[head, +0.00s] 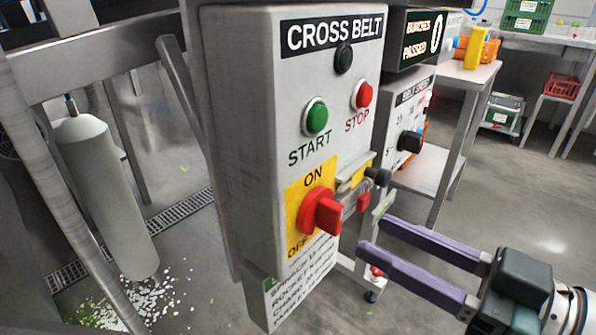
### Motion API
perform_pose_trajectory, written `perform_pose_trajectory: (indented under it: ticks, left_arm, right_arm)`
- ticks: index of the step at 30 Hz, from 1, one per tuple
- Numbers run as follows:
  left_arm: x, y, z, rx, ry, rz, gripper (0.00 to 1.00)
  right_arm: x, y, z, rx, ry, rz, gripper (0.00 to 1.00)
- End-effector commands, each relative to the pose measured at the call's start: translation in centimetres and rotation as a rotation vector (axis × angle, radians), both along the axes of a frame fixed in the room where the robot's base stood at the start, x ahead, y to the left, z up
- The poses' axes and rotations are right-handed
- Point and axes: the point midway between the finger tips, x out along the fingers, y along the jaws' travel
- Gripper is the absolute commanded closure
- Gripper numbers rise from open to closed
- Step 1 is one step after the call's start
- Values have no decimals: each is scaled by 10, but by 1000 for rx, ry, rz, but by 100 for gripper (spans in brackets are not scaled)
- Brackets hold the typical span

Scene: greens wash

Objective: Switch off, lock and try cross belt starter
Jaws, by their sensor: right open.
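The cross belt starter (255,120) is a grey box with a green START button (316,117), a red STOP button (363,95) and a dark round lamp (344,58). Its red rotary switch handle (322,211) sits on a yellow plate marked ON at the top and OFF at the lower left. I cannot tell for sure which mark the handle points to. A metal bracket with a dark knob (377,176) and a small red, padlock-like piece (363,202) are at the box's right edge. My right gripper (376,235) is open and empty, right of the switch, apart from it. My left gripper is not in view.
A belt speed box (408,120) and a bunches-passed counter (423,38) stand just behind the starter. A label plate (300,285) hangs below it. A metal table (470,75) and crates (527,15) are further back. Floor at right is clear.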

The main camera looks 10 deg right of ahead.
Motion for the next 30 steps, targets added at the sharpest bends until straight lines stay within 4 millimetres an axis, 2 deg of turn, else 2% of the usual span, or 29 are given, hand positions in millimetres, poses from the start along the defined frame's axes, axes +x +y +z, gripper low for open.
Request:
perform_pose_trajectory:
  ticks: [3,9,20,30]
  left_arm:
    - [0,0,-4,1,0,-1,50]
    - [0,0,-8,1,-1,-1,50]
    - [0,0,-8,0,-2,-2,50]
    - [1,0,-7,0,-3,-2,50]
  right_arm:
    - [20,15,0,1,-4,0,54]
    - [41,31,0,0,-2,-2,54]
    - [47,36,0,0,0,-1,54]
    - [47,36,0,-1,-1,-1,90]
